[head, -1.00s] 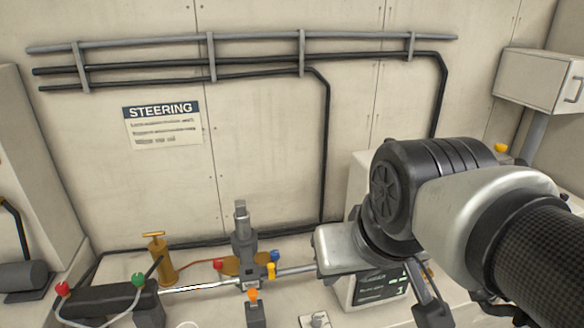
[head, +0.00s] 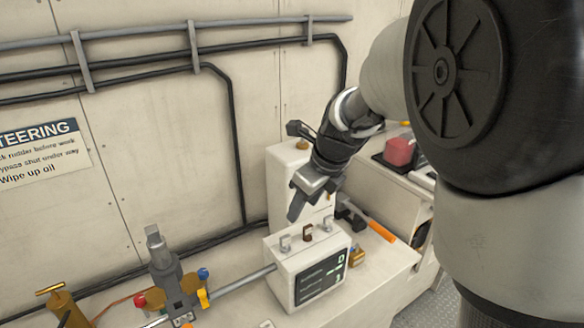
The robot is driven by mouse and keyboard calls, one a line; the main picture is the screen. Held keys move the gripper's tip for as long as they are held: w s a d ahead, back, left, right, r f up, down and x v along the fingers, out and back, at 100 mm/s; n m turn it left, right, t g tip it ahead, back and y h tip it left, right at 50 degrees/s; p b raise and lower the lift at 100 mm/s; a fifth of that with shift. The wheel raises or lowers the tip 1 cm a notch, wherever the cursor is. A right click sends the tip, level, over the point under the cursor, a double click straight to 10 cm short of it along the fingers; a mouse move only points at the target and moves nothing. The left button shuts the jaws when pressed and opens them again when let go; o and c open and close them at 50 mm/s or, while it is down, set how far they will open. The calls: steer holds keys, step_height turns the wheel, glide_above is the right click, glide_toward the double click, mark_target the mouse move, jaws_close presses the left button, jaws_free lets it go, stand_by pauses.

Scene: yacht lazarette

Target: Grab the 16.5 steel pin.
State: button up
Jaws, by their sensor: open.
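A pale box with a dark display (head: 322,279) stands on the bench. Along its top stand three small upright pieces: a grey one (head: 285,243) at left, a brown one (head: 308,232) in the middle and a grey one (head: 328,223) at right. They may be pins, but I cannot read a size on any, so I cannot tell which is the 16.5 steel pin. My gripper (head: 296,207) is open and points down, above and behind the box's top, apart from the pieces. Its far finger is hard to make out.
A steering assembly with coloured caps (head: 174,281) stands left of the box, with a rod reaching toward the box. An orange-handled tool (head: 380,231) and a brass padlock-like piece (head: 356,257) lie at right. A red block (head: 399,151) sits farther back.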

step_height(320, 180, down, 3)
steer(key=w+a+m, duration=0.2)
steer(key=w+m, duration=0.1)
steer(key=b, duration=0.2)
glide_toward(286, 237)
steer(key=x, duration=0.4)
steer(key=shift+w+a+f, duration=0.15)
steer(key=shift+a+f, duration=0.15)
steer(key=shift+x, duration=2.95)
steer(key=shift+d, duration=0.2)
steer(key=shift+c, duration=0.4)
jaws_close()
